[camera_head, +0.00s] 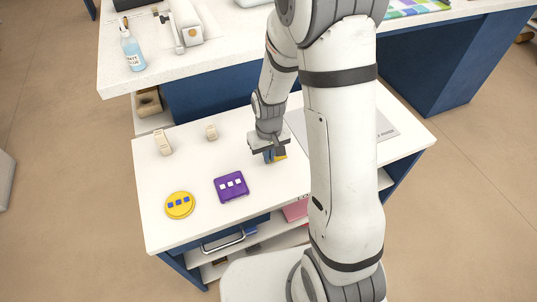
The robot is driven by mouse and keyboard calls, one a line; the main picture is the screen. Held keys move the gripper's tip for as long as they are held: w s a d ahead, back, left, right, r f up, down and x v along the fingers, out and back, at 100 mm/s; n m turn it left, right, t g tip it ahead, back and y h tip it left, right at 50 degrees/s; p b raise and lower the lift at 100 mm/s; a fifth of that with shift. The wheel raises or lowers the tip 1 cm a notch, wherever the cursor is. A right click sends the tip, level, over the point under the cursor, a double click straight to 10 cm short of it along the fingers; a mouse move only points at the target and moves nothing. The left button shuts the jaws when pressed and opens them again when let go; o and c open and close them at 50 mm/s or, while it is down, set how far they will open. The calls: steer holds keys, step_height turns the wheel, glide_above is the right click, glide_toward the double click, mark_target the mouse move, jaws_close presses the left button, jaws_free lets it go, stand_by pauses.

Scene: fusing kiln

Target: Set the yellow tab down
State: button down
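My gripper (270,154) points down over the middle of the white table (175,236), near the front edge of a pale sheet. A small yellow piece (281,155), which may be the yellow tab, shows just right of the fingertips. A blue shape (268,158) shows beside it, right under the gripper. The gripper and wrist cover much of this spot. I cannot tell whether the fingers are shut on the yellow piece or whether it touches what is below.
A purple square plate (223,194) with white tabs and a yellow round plate (180,213) with blue tabs lie left of my gripper. Two small beige blocks (163,143) (211,132) stand behind them. A blue spray bottle (133,51) stands on the rear counter. The table's front left is clear.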

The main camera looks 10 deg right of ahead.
steer(key=shift+f, duration=0.25)
steer(key=c, duration=1.6)
jaws_free()
steer(key=shift+r, duration=0.15)
steer(key=shift+c, duration=0.2)
step_height(320, 180, up, 12)
steer(key=p, duration=0.2)
steer(key=s+d+r+m+t, duration=0.2)
steer(key=s+d+r, duration=0.2)
steer(key=s+r, duration=0.7)
steer(key=s, duration=0.3)
